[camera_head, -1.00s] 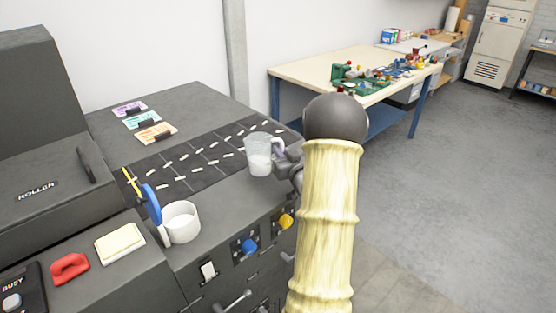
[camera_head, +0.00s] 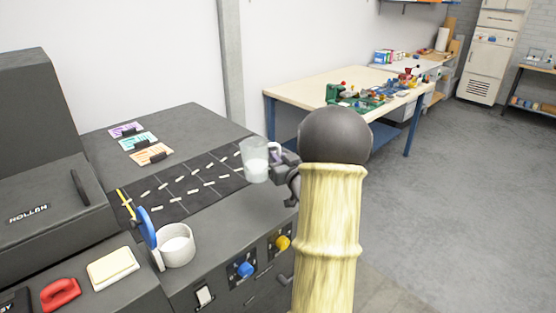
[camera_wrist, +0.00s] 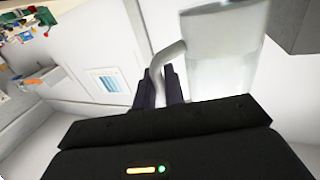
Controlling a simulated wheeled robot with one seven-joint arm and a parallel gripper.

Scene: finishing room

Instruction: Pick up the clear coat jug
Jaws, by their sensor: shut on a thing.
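The clear coat jug (camera_head: 255,161) is a clear jug with white liquid in its lower part. In the head view it is upright above the right edge of the dark machine top. My gripper (camera_head: 279,160) is to its right and shut on its handle. The wrist view shows the jug (camera_wrist: 224,62) close up, with its curved handle between the fingers of my gripper (camera_wrist: 164,84). My arm and its dark joint stand to the right of the jug in the head view.
A white cup (camera_head: 176,246) with a blue tool (camera_head: 147,228) beside it stands at the front left. A yellow-white pad (camera_head: 113,267) and a red object (camera_head: 60,294) lie nearby. A dark strip mat (camera_head: 185,186) lies behind. A table (camera_head: 300,93) with colourful parts stands at the back.

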